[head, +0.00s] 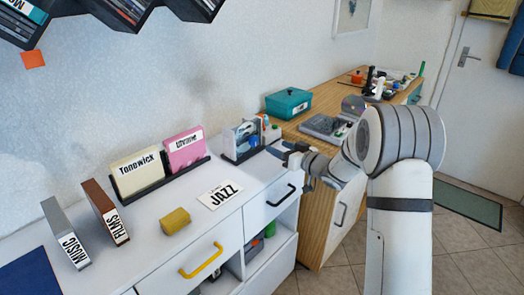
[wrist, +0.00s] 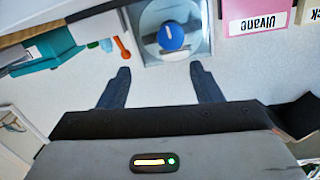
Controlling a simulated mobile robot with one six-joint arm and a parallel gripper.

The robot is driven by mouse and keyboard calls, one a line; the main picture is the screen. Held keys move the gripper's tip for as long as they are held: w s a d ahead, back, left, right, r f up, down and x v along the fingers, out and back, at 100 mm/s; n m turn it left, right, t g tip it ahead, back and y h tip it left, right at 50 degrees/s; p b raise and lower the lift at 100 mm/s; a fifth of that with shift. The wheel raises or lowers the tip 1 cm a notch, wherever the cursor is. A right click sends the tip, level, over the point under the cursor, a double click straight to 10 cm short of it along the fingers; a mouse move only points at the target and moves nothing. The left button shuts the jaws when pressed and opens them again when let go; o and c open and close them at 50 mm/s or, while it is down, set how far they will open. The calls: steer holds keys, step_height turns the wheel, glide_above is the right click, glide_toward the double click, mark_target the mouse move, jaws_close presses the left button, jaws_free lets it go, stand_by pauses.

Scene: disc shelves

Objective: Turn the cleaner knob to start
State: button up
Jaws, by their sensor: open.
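The cleaner (wrist: 191,50) shows at the top of the wrist view as a pale, clear-looking case with a silver disc in it. Its round blue knob (wrist: 171,37) has a white line mark, close to upright in the picture. In the head view the cleaner (head: 242,144) stands on the white counter by the pink box; its knob is hard to make out there. My gripper (wrist: 160,68) is open and empty, its two dark fingers apart. The knob lies beyond the fingertips, roughly between their lines, without visible contact. In the head view my gripper (head: 280,149) is just right of the cleaner.
A pink box (head: 184,151) and a cream box (head: 138,174) stand in a black rack to the left. A yellow block (head: 175,221) and a JAZZ card (head: 220,195) lie on the counter. A teal box (head: 288,102) sits on the wooden cabinet behind.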

mark_target(255, 142)
steer(key=shift+s+a+f+n+g+y, duration=0.1)
steer(key=shift+a+f+n+g+y, duration=0.2)
steer(key=shift+a+f+y, duration=0.35)
steer(key=x, duration=0.7)
steer(key=shift+a, duration=0.2)
steer(key=shift+c, duration=0.5)
steer(key=c, duration=0.9)
